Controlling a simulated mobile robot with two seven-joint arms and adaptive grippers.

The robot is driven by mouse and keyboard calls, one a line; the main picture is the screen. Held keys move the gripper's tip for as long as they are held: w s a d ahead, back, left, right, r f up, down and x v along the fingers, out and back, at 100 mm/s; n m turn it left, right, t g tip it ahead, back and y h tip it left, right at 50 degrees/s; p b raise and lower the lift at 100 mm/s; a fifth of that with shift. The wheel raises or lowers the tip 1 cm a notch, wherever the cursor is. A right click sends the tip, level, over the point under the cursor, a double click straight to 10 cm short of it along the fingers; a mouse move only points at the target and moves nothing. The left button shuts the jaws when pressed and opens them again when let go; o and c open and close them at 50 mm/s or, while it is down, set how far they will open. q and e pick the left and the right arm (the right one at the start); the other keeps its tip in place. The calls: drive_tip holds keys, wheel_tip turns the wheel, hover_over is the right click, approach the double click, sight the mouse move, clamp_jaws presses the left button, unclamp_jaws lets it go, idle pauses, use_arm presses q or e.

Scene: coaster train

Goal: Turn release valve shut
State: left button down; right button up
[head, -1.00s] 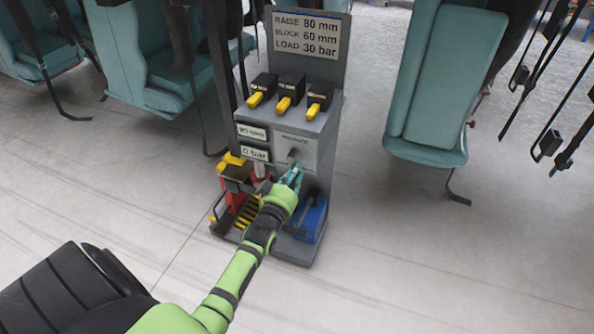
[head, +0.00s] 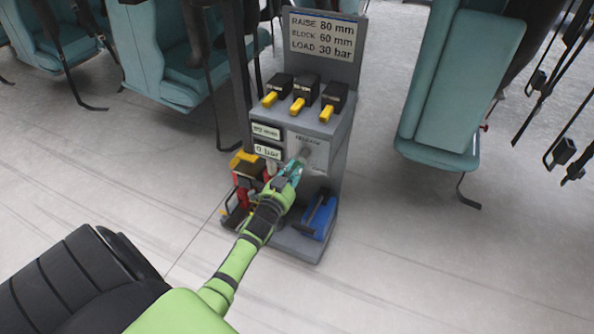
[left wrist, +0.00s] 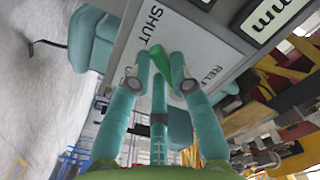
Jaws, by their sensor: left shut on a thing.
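The printed word "SHUT" (left wrist: 151,27) lies near the handle. The fingers partly hide the handle, so its exact angle is hard to tell. My right gripper is not in view.
Three yellow-tipped levers (head: 299,106) sit above the panel, below a sign (head: 321,37). Two small displays are left of the valve, the lower reading 0 bar. A blue block-shaped thing (head: 318,218) stands at the stand's base. Teal seats (head: 443,88) flank it; open floor lies in front.

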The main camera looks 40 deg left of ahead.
use_arm(q)
drive_tip(key=shift+s+a+r+m, duration=0.15)
drive_tip(key=shift+a+m, duration=0.15)
drive_tip(key=shift+m, duration=0.7)
drive_tip(key=c, duration=1.1)
unclamp_jaws()
drive_tip(key=shift+s, duration=0.1)
drive_tip(key=v, duration=1.1)
drive_tip(key=shift+s+d, duration=0.15)
drive_tip(key=shift+s, duration=0.2)
